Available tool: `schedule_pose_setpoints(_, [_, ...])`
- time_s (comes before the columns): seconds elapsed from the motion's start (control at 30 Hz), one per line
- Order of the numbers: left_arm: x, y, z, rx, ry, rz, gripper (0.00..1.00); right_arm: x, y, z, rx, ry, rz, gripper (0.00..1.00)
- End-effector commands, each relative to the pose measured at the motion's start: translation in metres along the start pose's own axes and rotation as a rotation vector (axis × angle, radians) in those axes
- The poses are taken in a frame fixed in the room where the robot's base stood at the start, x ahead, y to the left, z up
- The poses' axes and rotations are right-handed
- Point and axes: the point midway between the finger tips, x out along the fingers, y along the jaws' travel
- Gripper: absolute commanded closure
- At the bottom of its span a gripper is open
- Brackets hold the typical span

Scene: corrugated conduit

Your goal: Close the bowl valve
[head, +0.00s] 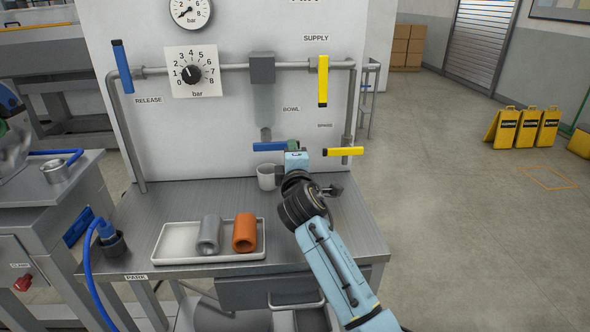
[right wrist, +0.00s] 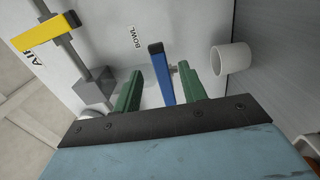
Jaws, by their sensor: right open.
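The bowl valve's blue handle (head: 268,146) lies level across the lower end of the short vertical pipe, below the BOWL label (head: 291,109). My right gripper (head: 291,147) is at its right end in the head view. In the right wrist view the blue handle (right wrist: 162,75) shows between the two green fingers of my open right gripper (right wrist: 161,68), with gaps on both sides. Contact cannot be told. My left gripper is not in view.
A white cup (head: 266,178) stands just below the handle. A yellow level handle (head: 345,151) is close on the right, and the yellow supply handle (head: 323,81) hangs above. A tray (head: 180,259) holds a grey and an orange sleeve.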

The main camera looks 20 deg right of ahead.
Motion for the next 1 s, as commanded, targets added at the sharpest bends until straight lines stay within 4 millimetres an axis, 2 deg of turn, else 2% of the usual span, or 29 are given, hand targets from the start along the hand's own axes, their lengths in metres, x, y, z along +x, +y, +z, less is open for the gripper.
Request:
schedule_pose_setpoints(0.03, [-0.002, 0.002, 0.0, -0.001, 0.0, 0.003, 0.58, -0.011, 0.0, -0.001, 0.001, 0.002, -0.001, 0.58])
schedule_pose_setpoints(0.2, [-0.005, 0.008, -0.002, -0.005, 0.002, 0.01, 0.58, -0.043, -0.001, 0.0, 0.001, 0.002, -0.002, 0.58])
schedule_pose_setpoints(0.4, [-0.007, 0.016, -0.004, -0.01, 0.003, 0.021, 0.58, -0.067, -0.001, 0.0, 0.0, 0.001, -0.001, 0.58])
schedule_pose_setpoints(0.6, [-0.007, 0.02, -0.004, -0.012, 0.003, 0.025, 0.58, -0.074, -0.001, 0.0, 0.001, 0.0, -0.002, 0.58])
schedule_pose_setpoints(1.0, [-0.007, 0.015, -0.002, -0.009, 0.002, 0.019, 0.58, -0.074, -0.001, 0.0, 0.001, 0.0, -0.001, 0.58])
